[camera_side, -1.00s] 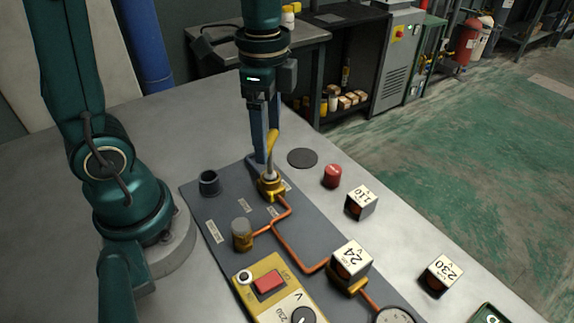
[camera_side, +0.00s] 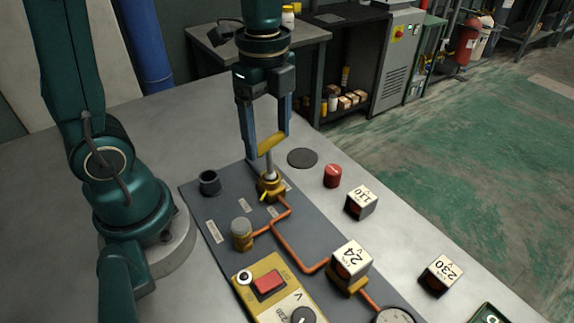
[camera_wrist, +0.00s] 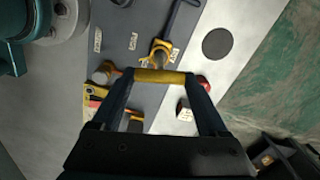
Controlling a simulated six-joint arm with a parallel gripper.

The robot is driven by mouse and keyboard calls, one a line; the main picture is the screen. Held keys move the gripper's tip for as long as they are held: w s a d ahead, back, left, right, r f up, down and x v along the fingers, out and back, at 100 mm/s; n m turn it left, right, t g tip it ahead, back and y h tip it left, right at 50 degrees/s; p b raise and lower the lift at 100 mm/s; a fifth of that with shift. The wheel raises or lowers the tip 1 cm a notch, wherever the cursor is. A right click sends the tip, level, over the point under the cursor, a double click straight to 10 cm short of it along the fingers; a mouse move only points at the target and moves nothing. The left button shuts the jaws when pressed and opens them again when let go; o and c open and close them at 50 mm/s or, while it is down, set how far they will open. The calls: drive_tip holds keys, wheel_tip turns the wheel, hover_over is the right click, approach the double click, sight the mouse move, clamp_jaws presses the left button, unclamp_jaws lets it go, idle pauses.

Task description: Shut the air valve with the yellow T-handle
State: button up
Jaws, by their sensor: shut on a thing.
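The air valve (camera_side: 271,187) is a brass-yellow body on the grey panel, with an upright silver stem. Its yellow T-handle (camera_side: 271,146) sits on top of the stem. My gripper (camera_side: 268,150) points down over the valve, with one finger at each end of the handle bar. In the wrist view the handle (camera_wrist: 160,76) spans between the two fingertips, and my gripper (camera_wrist: 161,82) is shut on it. The valve body (camera_wrist: 160,52) shows just beyond the handle there.
Copper pipe (camera_side: 283,232) runs from the valve to a brass fitting (camera_side: 242,234) and a block marked 24 (camera_side: 350,262). A red cap (camera_side: 332,176), a block marked 110 (camera_side: 361,202) and a block marked 230 (camera_side: 440,275) stand to the right. A black cup (camera_side: 209,183) stands left.

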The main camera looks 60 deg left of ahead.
drive_tip(key=shift+m, duration=0.4)
drive_tip(key=m, duration=0.3)
idle(0.3)
drive_tip(key=m, duration=0.2)
drive_tip(key=shift+m, duration=0.4)
drive_tip(key=shift+n, duration=0.7)
drive_tip(key=shift+r, duration=0.1)
drive_tip(key=shift+r, duration=2.15)
